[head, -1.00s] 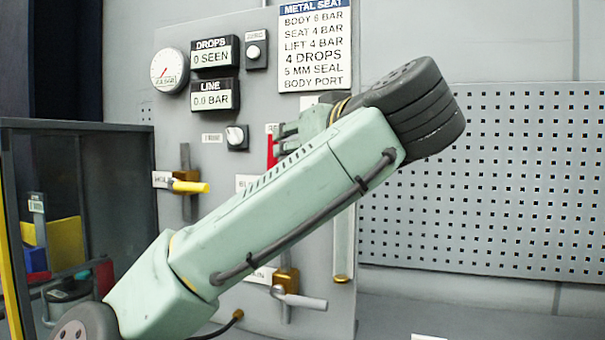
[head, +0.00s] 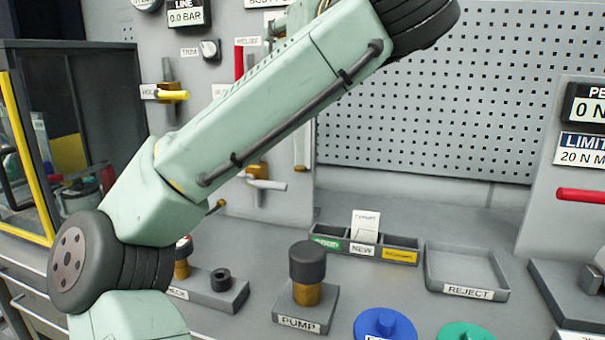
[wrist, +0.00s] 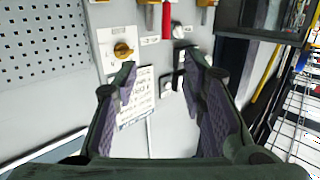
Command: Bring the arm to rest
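My arm (head: 265,115) crosses the head view from lower left to upper right, raised above the bench. The arm's far end leaves the top of that view, so my gripper is not seen there. In the wrist view my gripper (wrist: 160,85) has its two fingers wide apart with nothing between them. Beyond the fingers is the grey valve panel, with a white text plate (wrist: 140,95), a red handle (wrist: 166,20) and a knob on a white plate (wrist: 122,50). The fingers appear apart from the panel.
On the bench stand a pump block (head: 305,290), a three-part tray marked NEW (head: 365,245), a REJECT tray (head: 468,272), a blue disc (head: 385,325) and a green disc (head: 462,333). A dark cabinet with a yellow edge (head: 28,160) is at left. Perforated board (head: 440,90) is behind.

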